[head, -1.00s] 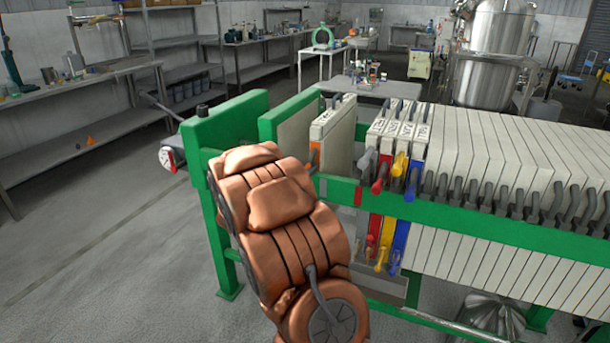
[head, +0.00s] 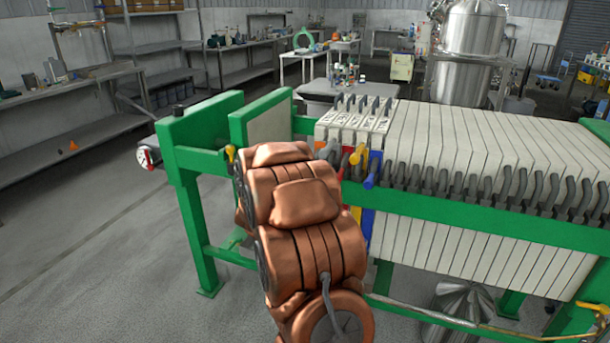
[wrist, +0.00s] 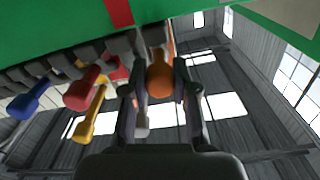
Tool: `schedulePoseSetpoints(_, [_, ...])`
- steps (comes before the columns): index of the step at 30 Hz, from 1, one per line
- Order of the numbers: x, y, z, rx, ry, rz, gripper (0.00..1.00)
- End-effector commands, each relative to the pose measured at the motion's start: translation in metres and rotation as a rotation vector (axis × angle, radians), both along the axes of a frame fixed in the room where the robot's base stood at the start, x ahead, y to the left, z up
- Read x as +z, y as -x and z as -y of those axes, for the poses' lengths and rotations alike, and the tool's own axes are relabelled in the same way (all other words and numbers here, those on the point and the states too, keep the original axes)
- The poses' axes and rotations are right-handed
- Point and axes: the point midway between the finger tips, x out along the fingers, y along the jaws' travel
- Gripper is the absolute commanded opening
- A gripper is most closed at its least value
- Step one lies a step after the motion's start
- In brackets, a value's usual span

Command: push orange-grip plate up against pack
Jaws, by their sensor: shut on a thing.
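My gripper (wrist: 160,85) is shut on the orange grip (wrist: 159,72) in the wrist view, with a dark finger on each side. In the head view my copper-coloured arm hides the gripper and most of that grip. The orange-grip plate (head: 328,128) is the pale leftmost plate of the row, upright on the green rails. No clear gap shows between it and the pack (head: 470,150); whether they touch low down is hidden. Coloured grips sit beside it, including a yellow one (head: 357,155) and a blue one (head: 371,175).
The green front rail (head: 480,222) runs along the plates. Grey floor (head: 90,250) is clear at left.

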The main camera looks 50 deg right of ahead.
Motion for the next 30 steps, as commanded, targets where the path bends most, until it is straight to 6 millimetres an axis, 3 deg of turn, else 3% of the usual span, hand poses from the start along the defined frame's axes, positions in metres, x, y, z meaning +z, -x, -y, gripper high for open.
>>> schedulePoseSetpoints(13, [-0.0017, 0.0076, 0.0066, -0.015, -0.003, -0.002, 0.0])
schedulePoseSetpoints(14, [-0.0017, 0.0078, 0.0068, -0.015, -0.003, -0.002, 0.3])
schedulePoseSetpoints(18, [-0.0017, 0.0076, 0.0066, -0.015, -0.004, -0.001, 0.44])
schedulePoseSetpoints(21, [-0.0015, 0.0063, 0.0056, -0.012, -0.003, -0.001, 0.54])
schedulePoseSetpoints(30, [-0.001, 0.0041, 0.003, -0.006, -0.002, -0.001, 0.54])
